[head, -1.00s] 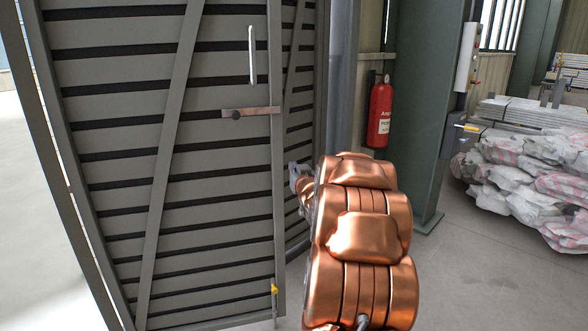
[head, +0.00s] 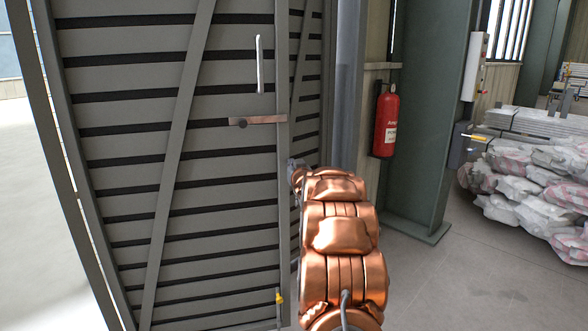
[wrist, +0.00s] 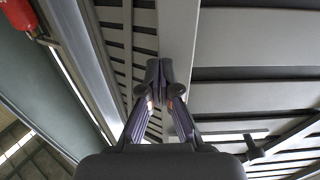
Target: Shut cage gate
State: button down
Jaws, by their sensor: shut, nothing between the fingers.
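The cage gate (head: 150,200) is a grey slatted panel with a diagonal brace, filling the left of the head view. It has a pale upright handle (head: 259,63), a copper-coloured latch bar (head: 257,121) and a yellow-tipped bolt (head: 279,297) low down. My gripper (head: 293,165) is at the gate's right edge, mostly hidden behind my copper arm. In the wrist view my gripper (wrist: 159,72) has its fingers together and empty, in front of or against the gate's light grey edge post (wrist: 180,35). I cannot tell whether it touches.
Another slatted panel (head: 308,90) stands behind the gate's right edge. A red fire extinguisher (head: 386,120) hangs near a green column (head: 425,130). Wrapped sacks (head: 530,175) are stacked at the right. The floor (head: 470,270) at lower right is clear.

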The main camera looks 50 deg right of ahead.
jog(key=shift+w+d, duration=0.15)
jog(key=shift+w, duration=0.2)
